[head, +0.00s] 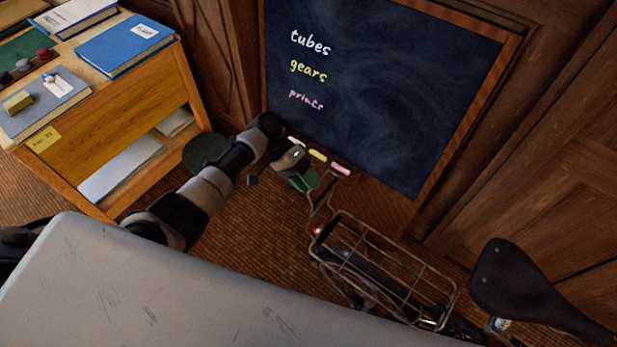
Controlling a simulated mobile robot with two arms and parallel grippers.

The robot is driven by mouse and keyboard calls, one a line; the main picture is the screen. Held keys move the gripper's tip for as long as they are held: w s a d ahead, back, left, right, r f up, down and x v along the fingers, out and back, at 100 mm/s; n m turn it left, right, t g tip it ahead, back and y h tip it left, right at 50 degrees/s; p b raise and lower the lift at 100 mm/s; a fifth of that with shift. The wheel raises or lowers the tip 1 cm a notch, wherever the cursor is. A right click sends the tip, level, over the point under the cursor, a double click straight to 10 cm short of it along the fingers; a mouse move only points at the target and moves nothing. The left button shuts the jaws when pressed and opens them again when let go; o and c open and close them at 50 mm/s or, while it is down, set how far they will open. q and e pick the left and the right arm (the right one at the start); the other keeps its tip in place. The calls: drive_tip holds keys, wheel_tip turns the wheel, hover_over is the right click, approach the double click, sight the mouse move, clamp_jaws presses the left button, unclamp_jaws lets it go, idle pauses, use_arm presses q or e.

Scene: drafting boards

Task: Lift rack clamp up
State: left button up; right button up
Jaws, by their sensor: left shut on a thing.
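The bicycle's rear rack (385,268) is a metal wire frame at the lower middle right. Its rack clamp (322,205) is a thin wire piece rising from the rack's left end towards my left gripper. My left gripper (304,180) reaches in from the left, above and beyond that end of the rack. It is shut on the rack clamp, with a dark green patch showing at its fingers. The exact contact is small and partly hidden by the gripper. My right gripper is not in view.
A black saddle (530,290) is at the right. A chalkboard (370,90) with chalks on its ledge stands close behind my left gripper. A wooden cabinet (165,120) with books is at the left. A grey surface (130,285) fills the lower left foreground.

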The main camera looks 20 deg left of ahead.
use_arm(q)
drive_tip(key=shift+w+a+r, duration=0.1)
drive_tip(key=shift+a+r, duration=0.05)
idle(0.5)
drive_tip(key=b+v, duration=0.1)
drive_tip(key=v, duration=0.9)
drive_tip(key=shift+a+r+b, duration=0.2)
drive_tip(key=shift+r+b, duration=0.15)
drive_tip(key=shift+b, duration=0.05)
